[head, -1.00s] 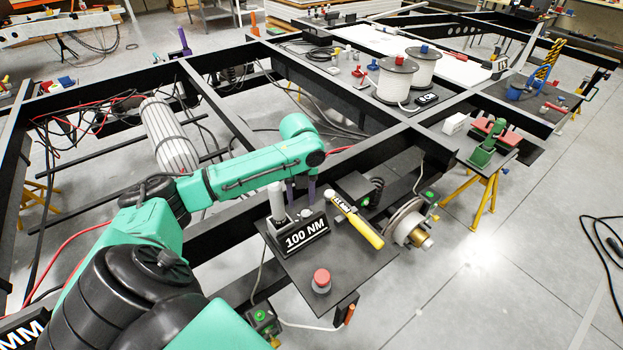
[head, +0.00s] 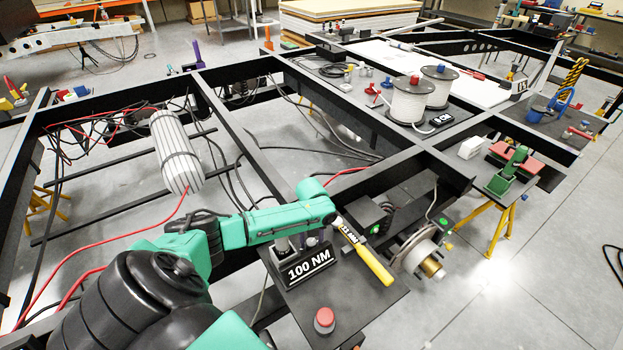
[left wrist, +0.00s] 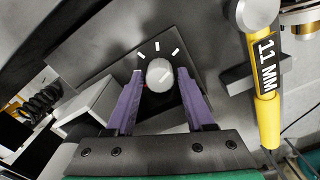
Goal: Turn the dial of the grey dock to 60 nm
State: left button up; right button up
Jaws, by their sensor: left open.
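The dock carries a black 100 NM sign (head: 309,265) and stands on a dark plate in the head view. Its round grey dial (left wrist: 159,75) shows in the left wrist view, with short white tick marks around its far side and a pale line on its face. My left gripper (left wrist: 160,80) is open, with one purple finger on each side of the dial. Whether the fingers touch it I cannot tell. In the head view my left wrist (head: 318,205) is above the dock and mostly hides the dial and fingers. My right gripper is not in view.
A yellow-handled tool marked 11 MM (left wrist: 264,90) lies close to the right of the dial; it also shows in the head view (head: 362,252). A red button (head: 324,318) stands on the plate's near part. A brake disc hub (head: 420,255) is to the right. Black chassis beams surround the plate.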

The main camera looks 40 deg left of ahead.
pick_arm(q)
jog(key=c, duration=0.3)
grip_shut()
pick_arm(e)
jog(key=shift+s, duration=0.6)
